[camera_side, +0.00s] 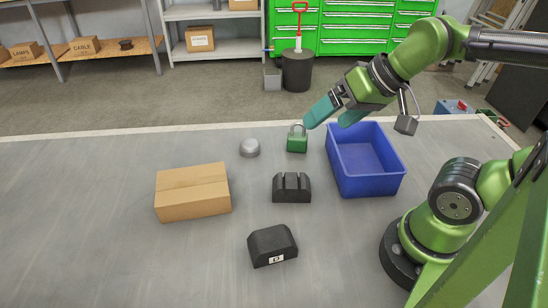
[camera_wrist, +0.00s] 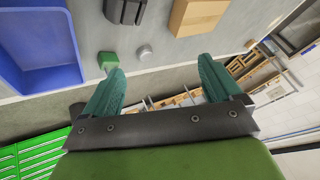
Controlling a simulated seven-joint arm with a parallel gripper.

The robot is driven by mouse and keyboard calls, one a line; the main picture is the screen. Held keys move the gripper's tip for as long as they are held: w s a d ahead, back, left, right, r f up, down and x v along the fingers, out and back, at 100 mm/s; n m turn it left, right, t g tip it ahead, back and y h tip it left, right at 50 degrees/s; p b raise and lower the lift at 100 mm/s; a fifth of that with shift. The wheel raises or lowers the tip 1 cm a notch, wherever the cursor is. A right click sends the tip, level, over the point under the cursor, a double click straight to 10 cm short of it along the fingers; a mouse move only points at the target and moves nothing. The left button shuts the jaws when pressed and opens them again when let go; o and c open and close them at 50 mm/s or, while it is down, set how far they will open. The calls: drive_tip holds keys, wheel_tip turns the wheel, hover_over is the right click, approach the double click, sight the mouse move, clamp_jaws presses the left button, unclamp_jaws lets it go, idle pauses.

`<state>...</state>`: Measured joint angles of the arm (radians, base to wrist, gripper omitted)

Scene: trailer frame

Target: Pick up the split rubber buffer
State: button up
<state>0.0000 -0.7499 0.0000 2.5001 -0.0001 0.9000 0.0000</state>
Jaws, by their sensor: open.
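A black rubber buffer with slots cut into its top (camera_side: 291,188), seemingly the split one, sits on the grey table between the cardboard box and the blue bin. It also shows near the top edge of the wrist view (camera_wrist: 124,11). A second black buffer (camera_side: 272,246) with a white label and an unslotted top lies nearer the front. My gripper (camera_side: 325,122) is open and empty, raised near the table's back edge, beyond the slotted buffer and left of my arm. Its two teal fingers stand apart in the wrist view (camera_wrist: 162,66).
A blue bin (camera_side: 366,188) stands right of the slotted buffer. A green padlock (camera_side: 297,144) and a grey dome (camera_side: 249,149) lie behind it. A cardboard box (camera_side: 193,192) lies to its left. The table's front left is clear.

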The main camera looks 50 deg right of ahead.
drive_tip(key=n+g+h, duration=0.2)
drive_tip(key=n+g, duration=0.5)
drive_tip(key=n, duration=0.2)
hover_over(292, 180)
wheel_tip(292, 180, down, 8)
drive_tip(key=r, duration=0.1)
drive_tip(key=n, duration=0.3)
drive_tip(key=f, duration=1.1)
drive_tip(key=shift+w+d+f, duration=0.1)
drive_tip(key=shift+d, duration=0.25)
drive_tip(key=shift+a+f, duration=0.2)
drive_tip(key=shift+f, duration=1.2)
drive_tip(key=shift+a+f, duration=0.2)
drive_tip(key=shift+f, duration=1.15)
